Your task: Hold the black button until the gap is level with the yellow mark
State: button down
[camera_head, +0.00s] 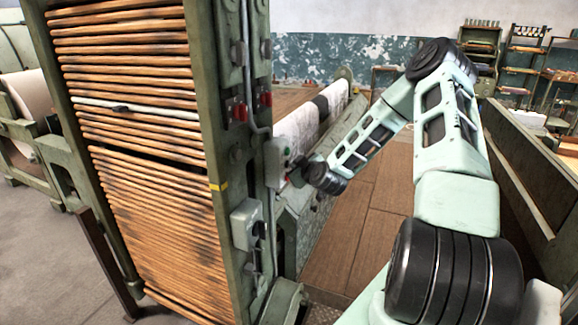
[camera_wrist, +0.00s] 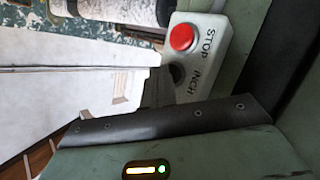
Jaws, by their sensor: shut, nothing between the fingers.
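The lattice apron (camera_head: 160,215) of wooden slats stands at the left of the head view. A dark gap (camera_head: 150,156) between slats slopes down to the right, its right end slightly above the yellow mark (camera_head: 219,187) on the green frame. The black button (camera_wrist: 178,73), beside the word INCH on a pale control box (camera_wrist: 208,50), is partly covered by my gripper (camera_wrist: 160,84). My gripper is shut and empty, its dark tip at the button; whether it presses is unclear. In the head view the control box (camera_head: 278,157) shows and my fingertips are hard to make out.
A red STOP button (camera_wrist: 182,37) sits close to the black one. A lower grey box (camera_head: 246,224) and red switches (camera_head: 238,111) are on the same frame. Wooden floor (camera_head: 345,235) lies under my arm, with a long low wall (camera_head: 530,180) at the right.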

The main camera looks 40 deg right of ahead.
jog(key=shift+s+d, duration=0.25)
jog(key=shift+s, duration=0.4)
jog(key=shift+s+d, duration=0.3)
jog(key=shift+s, duration=0.45)
jog(key=shift+s+d, duration=0.35)
jog(key=shift+s, duration=0.45)
jog(key=shift+s+d, duration=0.3)
jog(key=shift+s, duration=0.45)
dwell(1.8)
